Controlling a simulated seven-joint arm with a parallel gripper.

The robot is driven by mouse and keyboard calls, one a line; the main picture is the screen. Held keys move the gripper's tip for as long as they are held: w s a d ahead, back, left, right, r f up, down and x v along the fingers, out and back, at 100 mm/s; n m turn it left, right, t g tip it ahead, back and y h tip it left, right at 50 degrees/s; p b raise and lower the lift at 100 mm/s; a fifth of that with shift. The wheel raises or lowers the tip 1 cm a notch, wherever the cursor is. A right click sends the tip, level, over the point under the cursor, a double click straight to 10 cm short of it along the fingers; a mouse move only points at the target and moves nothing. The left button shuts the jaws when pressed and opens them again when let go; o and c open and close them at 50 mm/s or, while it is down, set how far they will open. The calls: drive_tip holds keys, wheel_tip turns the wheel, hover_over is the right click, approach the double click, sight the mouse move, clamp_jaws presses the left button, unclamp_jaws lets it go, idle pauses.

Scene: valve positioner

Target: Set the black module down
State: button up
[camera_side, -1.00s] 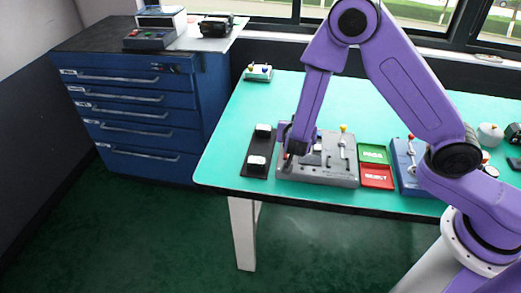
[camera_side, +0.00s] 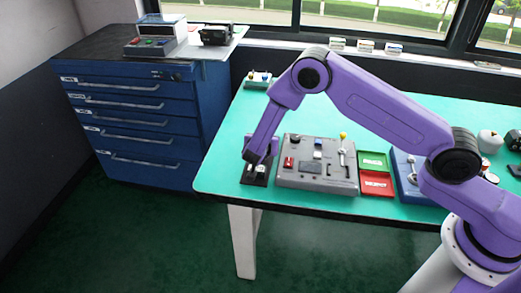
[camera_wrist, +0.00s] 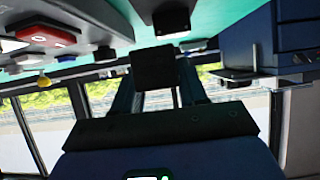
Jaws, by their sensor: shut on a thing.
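My gripper (camera_side: 258,158) is over the black tray (camera_side: 255,181) at the left of the green table, left of the grey control panel (camera_side: 315,180). In the wrist view the black module (camera_wrist: 155,68) shows as a dark square block between the two fingers, and my gripper is shut on it. In the side view the module is hard to tell from the dark gripper. White-topped pieces on the tray show just below the gripper. Whether the held module touches the tray cannot be told.
The grey panel with its red button and yellow-tipped lever stands close on the right. Beyond it lie a green tray (camera_side: 373,160) and a red tray (camera_side: 376,185), then a blue lever box (camera_side: 402,173). A blue drawer cabinet (camera_side: 140,115) stands left of the table.

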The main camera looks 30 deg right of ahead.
drive_tip(key=shift+w+a+f, duration=0.15)
drive_tip(key=shift+w+f, duration=1)
drive_tip(key=shift+f, duration=1.75)
drive_tip(key=shift+f, duration=0.15)
drive_tip(key=o, duration=1.1)
drive_tip(key=v, duration=1.2)
drive_tip(key=shift+a, duration=0.15)
